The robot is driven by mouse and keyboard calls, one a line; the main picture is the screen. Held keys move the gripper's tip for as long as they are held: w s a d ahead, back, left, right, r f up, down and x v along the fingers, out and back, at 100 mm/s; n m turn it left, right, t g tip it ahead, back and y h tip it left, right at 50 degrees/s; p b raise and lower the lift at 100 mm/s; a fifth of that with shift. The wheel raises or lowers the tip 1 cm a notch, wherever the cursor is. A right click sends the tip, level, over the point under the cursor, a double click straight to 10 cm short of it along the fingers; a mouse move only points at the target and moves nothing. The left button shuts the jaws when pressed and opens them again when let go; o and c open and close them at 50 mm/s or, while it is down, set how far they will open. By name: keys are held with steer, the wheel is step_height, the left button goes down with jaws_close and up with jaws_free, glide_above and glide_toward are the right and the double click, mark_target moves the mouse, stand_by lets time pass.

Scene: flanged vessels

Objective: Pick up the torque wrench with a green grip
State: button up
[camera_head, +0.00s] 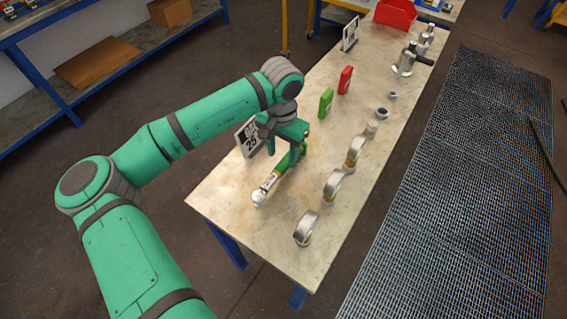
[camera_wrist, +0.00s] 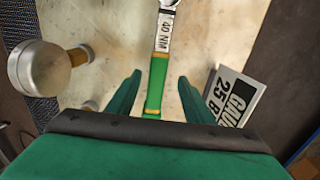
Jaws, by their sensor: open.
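The torque wrench (camera_head: 268,187) lies on the table near its front left edge, with a silver head toward the near end and a green grip toward the far end. In the wrist view the wrench (camera_wrist: 161,55) shows a "40 NM" label and its green grip (camera_wrist: 156,85) runs down between the fingers. My gripper (camera_head: 285,158) is over the grip, fingers pointing down. In the wrist view my gripper (camera_wrist: 156,92) is open, with one finger on each side of the grip and visible gaps. The far end of the grip is hidden by my gripper body.
A sign (camera_head: 247,138) stands left of my gripper, close to it. Metal flanged rings (camera_head: 333,187) stand in a row on the right side of the table (camera_head: 225,195). A red bin (camera_head: 396,14) is at the far end.

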mark_target(283, 163)
steer(key=shift+d+f, duration=0.15)
steer(key=shift+f, duration=3.4)
jaws_close()
